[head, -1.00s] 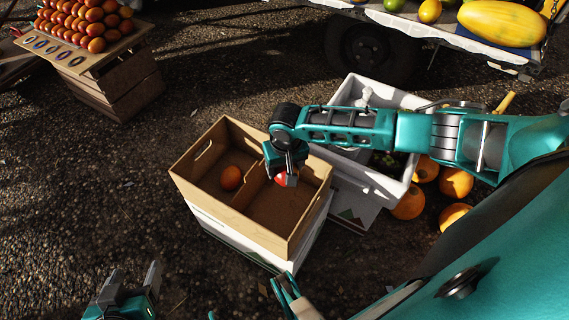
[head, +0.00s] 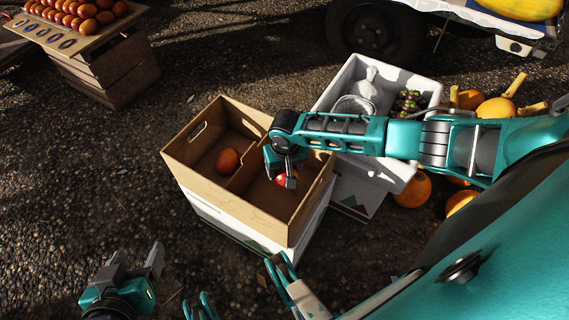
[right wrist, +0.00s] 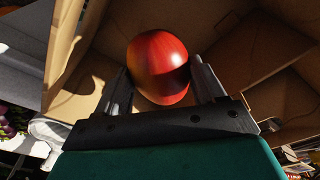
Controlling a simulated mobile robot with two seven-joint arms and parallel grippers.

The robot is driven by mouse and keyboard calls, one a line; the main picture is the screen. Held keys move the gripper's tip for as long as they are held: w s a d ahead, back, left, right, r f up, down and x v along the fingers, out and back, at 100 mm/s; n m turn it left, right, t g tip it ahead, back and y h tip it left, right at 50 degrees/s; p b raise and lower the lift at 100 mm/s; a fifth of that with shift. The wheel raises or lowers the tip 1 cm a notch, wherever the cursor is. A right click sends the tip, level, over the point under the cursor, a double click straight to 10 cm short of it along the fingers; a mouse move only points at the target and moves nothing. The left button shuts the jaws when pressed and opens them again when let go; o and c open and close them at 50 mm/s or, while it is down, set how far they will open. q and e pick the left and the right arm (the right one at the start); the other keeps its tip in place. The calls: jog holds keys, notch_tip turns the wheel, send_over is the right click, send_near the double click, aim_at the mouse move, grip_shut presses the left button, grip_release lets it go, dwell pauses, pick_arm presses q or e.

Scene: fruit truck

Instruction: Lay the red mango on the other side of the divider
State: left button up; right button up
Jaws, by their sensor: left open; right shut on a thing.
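The red mango (head: 281,179) is between the fingers of my right gripper (head: 287,180), in the right compartment of the cardboard box (head: 264,221). In the right wrist view the mango (right wrist: 160,66) sits between both fingers (right wrist: 160,92), with cardboard around it. I cannot tell whether it touches the box floor. The divider (head: 243,176) runs between the two compartments. An orange-red fruit (head: 228,160) lies in the left compartment beside the divider. My left gripper (head: 137,262) is open and empty, low at the left, in front of the box.
A white crate (head: 335,92) with a bowl and dark produce stands right behind the box, partly covered by my right arm. Orange pumpkins (head: 412,190) lie to its right. A wooden stand (head: 100,72) of fruit is at the far left. The ground left of the box is clear.

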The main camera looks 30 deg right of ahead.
jog(key=shift+f, duration=4.1)
jog(key=shift+w+a, duration=0.2)
jog(key=shift+a, duration=0.1)
jog(key=shift+w+a, duration=0.1)
jog(key=shift+a, duration=0.15)
jog(key=shift+f, duration=0.7)
